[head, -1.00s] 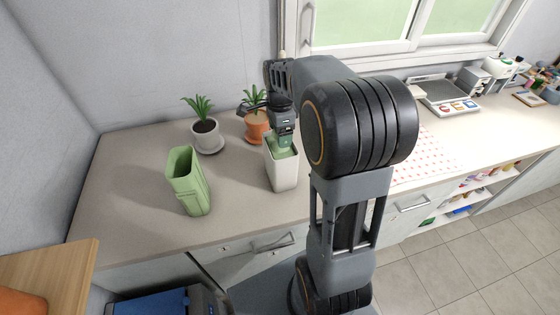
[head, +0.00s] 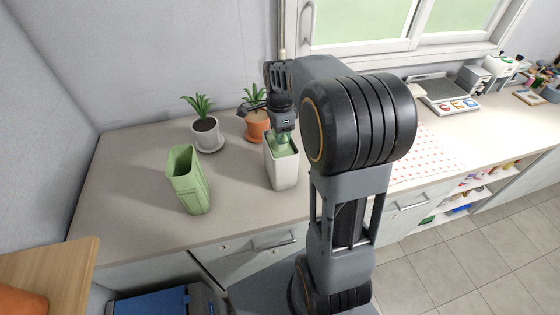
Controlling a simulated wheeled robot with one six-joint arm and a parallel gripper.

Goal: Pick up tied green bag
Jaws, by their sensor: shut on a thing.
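The green bag (head: 281,148) sits in the mouth of a white upright bin (head: 283,173) on the counter; only its upper part shows above the rim. My gripper (head: 282,136) points down over the bin's opening and is shut on the top of the bag. The fingertips are small and partly hidden against the bag. The lower part of the bag is hidden inside the bin.
An open green bin (head: 188,182) stands to the left on the counter (head: 120,190). Potted plants in a white pot (head: 206,136) and a terracotta pot (head: 257,126) stand behind. A scale (head: 447,95) is at the far right. The counter's left part is clear.

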